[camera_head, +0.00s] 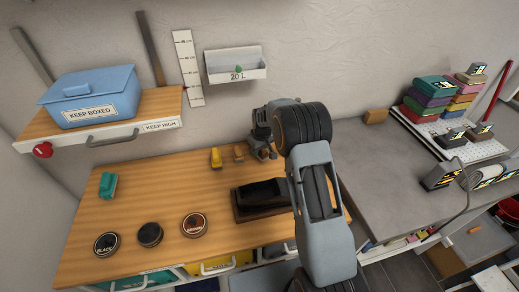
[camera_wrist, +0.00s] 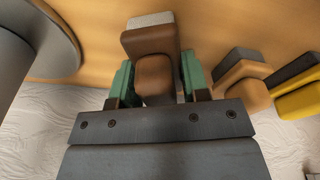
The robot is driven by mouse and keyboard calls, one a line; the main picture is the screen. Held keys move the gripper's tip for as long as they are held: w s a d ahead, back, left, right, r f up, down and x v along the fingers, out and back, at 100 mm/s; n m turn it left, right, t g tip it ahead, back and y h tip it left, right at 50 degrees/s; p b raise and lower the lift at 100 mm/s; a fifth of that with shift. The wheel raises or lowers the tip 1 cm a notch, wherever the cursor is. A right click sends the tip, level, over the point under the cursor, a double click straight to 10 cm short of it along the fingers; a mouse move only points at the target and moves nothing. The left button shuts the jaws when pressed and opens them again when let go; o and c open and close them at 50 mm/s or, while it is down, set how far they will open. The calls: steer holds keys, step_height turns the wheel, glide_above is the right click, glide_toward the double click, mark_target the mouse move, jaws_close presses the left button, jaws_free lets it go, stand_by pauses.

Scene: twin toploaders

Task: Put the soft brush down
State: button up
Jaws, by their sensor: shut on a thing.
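The soft brush (camera_wrist: 152,45), a brown block with a pale bristle end, sits between the green-padded fingers of my gripper (camera_wrist: 158,78). The fingers are shut on it. In the head view my gripper (camera_head: 262,150) is low over the back right of the wooden bench top (camera_head: 150,200), near the wall. The brush is largely hidden there by my gripper. I cannot tell whether its bristles touch the bench.
A tan brush (camera_head: 238,153) and a yellow brush (camera_head: 216,157) stand just left of my gripper. A dark shoe (camera_head: 262,194) lies in front. A green object (camera_head: 107,185) and polish tins (camera_head: 150,234) are further left. Bench between them is clear.

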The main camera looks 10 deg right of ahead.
steer(key=o, duration=0.8)
steer(key=shift+o, duration=0.2)
steer(key=r, duration=0.4)
steer(key=s+r, duration=0.1)
steer(key=r, duration=0.2)
steer(key=r+b, duration=0.1)
steer(key=r, duration=0.3)
steer(key=shift+s+d+r, duration=0.2)
steer(key=shift+s+r, duration=0.1)
steer(key=s+r+m, duration=0.1)
steer(key=s+r, duration=0.5)
steer(key=s, duration=0.1)
steer(key=s+r+m+t, duration=0.1)
steer(key=s+m+t, duration=0.1)
steer(key=s, duration=2)
steer(key=shift+a+r+m, duration=0.15)
steer(key=shift+r+m, duration=0.25)
steer(key=shift+m, duration=0.4)
steer(key=shift+s, duration=0.1)
